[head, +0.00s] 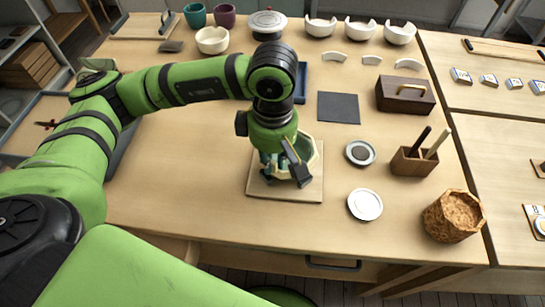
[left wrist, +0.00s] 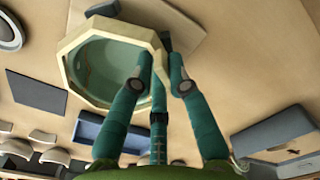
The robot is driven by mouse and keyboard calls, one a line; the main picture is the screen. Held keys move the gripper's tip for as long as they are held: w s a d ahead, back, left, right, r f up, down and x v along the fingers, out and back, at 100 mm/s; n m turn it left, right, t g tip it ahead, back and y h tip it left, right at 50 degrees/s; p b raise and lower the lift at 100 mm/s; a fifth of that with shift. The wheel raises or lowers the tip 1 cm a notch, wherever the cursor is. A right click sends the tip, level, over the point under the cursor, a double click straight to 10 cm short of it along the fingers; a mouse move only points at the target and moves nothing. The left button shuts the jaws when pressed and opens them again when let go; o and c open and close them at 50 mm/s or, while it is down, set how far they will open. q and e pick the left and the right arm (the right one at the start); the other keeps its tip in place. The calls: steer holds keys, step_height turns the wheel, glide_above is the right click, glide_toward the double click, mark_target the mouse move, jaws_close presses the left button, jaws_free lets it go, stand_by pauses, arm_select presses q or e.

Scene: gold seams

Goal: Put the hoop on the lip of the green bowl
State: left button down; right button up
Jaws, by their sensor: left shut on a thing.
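The hoop (left wrist: 112,27) is a pale cream eight-sided ring, and in the head view part of it (head: 315,150) shows to the right of my gripper. The green bowl (left wrist: 105,65) shows inside the ring in the left wrist view. My left gripper (head: 285,172) is over the square board that the bowl is on, with its fingers (left wrist: 158,75) shut on the near-right side of the hoop. The hoop roughly lines up with the bowl's rim; I cannot tell whether it rests on it. Gripper and wrist hide much of the bowl in the head view. My right gripper is not seen.
The pale square board (head: 310,190) lies under the bowl. To the right are a dark-centred dish (head: 360,153), a white dish (head: 365,204), a pen holder (head: 412,163) and a cork-filled pot (head: 455,215). A dark mat (head: 338,107) and a wooden box (head: 405,97) lie behind.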

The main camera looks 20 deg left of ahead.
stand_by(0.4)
arm_select(q)
steer(key=c, duration=0.6)
jaws_free()
steer(key=shift+c, duration=0.2)
steer(key=shift+r, duration=0.1)
steer(key=shift+r+p, duration=1.6)
steer(key=shift+r, duration=1.35)
